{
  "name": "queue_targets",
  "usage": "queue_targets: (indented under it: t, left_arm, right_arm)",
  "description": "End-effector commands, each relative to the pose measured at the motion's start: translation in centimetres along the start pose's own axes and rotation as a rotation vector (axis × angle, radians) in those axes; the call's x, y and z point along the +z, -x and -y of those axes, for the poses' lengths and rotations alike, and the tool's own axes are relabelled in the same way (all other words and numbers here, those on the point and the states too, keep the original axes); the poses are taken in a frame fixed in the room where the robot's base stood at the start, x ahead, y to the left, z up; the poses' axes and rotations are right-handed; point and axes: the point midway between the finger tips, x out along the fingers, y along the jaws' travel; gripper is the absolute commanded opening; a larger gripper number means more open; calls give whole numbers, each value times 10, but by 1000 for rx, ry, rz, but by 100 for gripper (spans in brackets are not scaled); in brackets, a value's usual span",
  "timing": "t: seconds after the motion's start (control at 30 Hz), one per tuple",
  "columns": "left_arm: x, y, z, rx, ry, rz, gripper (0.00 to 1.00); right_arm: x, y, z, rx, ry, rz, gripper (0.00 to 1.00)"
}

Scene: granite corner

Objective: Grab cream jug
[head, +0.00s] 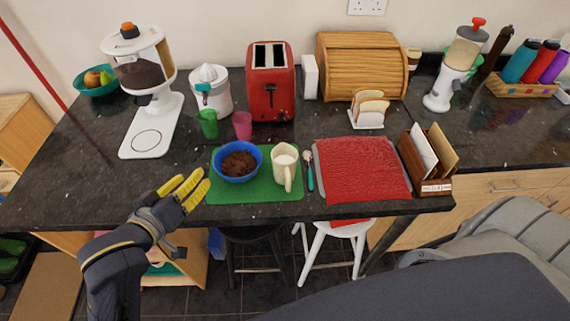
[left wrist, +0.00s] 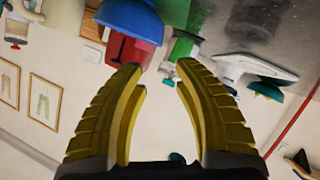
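The cream jug (head: 284,168) stands upright on the green mat (head: 258,195), just right of the blue bowl (head: 221,171) with dark brown contents. Its handle faces the front. My left gripper (head: 191,183) has yellow fingers and is at the counter's front edge, left of the mat and apart from the jug. In the left wrist view my left gripper (left wrist: 158,72) is open with nothing between its fingers. The blue bowl (left wrist: 130,17) shows at the top there; I cannot make out the jug for certain in that view. My right gripper is not in view.
The green cup (head: 208,124) and pink cup (head: 242,125) stand behind the mat, before the red toaster (head: 270,80). A teal-handled spoon (head: 309,175) lies between mat and red cloth (head: 360,168). A letter rack (head: 432,187) stands farther right.

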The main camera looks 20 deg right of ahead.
Motion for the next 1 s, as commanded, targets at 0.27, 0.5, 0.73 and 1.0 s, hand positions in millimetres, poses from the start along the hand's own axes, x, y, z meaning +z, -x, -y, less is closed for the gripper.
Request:
queue_targets:
  t: [0.27,0.5,0.73,1.0]
  left_arm:
    - [0,0,0,0,0,0,30]
    - [0,0,0,0,0,0,30]
    - [-3,-2,8,-18,-19,-8,30]
    - [-62,-10,110,-265,-313,-135,30]
  right_arm:
    - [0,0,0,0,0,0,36]
    - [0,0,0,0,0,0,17]
    - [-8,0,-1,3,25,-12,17]
    - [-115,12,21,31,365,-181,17]
